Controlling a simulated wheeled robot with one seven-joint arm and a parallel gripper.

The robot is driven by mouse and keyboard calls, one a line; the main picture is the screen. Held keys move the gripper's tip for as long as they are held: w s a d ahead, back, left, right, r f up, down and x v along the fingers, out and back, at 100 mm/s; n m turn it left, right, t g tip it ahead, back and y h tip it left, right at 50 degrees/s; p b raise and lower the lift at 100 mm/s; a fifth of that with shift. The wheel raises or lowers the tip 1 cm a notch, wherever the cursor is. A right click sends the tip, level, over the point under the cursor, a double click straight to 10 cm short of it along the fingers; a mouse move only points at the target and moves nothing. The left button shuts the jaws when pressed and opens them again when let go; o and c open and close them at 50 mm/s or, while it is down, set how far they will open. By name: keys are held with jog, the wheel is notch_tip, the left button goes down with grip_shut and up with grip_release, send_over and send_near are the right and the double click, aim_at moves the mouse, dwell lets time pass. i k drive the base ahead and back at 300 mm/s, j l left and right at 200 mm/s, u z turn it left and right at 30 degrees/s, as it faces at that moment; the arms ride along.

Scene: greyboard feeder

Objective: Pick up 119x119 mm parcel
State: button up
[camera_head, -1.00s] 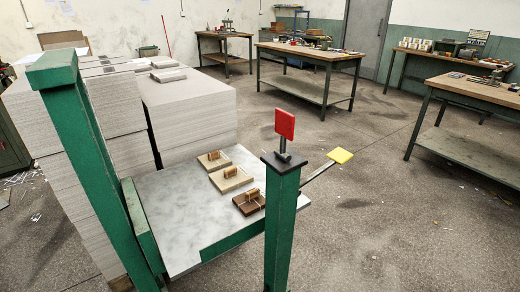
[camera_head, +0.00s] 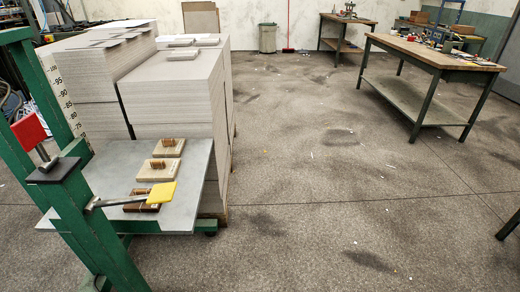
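Three small flat parcels, each with a brown wooden grip on top, lie in a row on the grey metal feeder table (camera_head: 187,187). The far one (camera_head: 177,152) and the middle one (camera_head: 147,175) are light tan. The near one (camera_head: 139,209) is dark brown and partly hidden behind a yellow paddle. I cannot read any size on them, so I cannot tell which is 119x119 mm. My gripper is not in view.
Green posts (camera_head: 72,205) with a red plate (camera_head: 29,131) and the yellow paddle (camera_head: 161,194) on an arm stand before the table. Tall greyboard stacks (camera_head: 175,100) rise behind it. A workbench (camera_head: 435,58) stands at right. The floor between is wide and clear.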

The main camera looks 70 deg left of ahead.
aim_at(166, 148)
jog(key=i+l+z, duration=0.15)
jog(key=i, duration=0.25)
jog(key=i+z, duration=0.15)
jog(key=i, duration=0.25)
jog(key=i+u, duration=0.6)
jog(key=u, duration=0.2)
jog(key=i+l+u, duration=0.1)
jog(key=i+u, duration=0.3)
jog(key=i+j+u, duration=0.15)
jog(key=u, duration=0.35)
jog(key=i+u, duration=0.25)
jog(key=u, duration=0.2)
jog(key=i+u, duration=0.2)
jog(key=u, duration=0.3)
jog(key=i+j, duration=0.25)
jog(key=i, duration=0.25)
jog(key=i+j, duration=0.25)
jog(key=i, duration=0.25)
jog(key=k+j+u, duration=0.05)
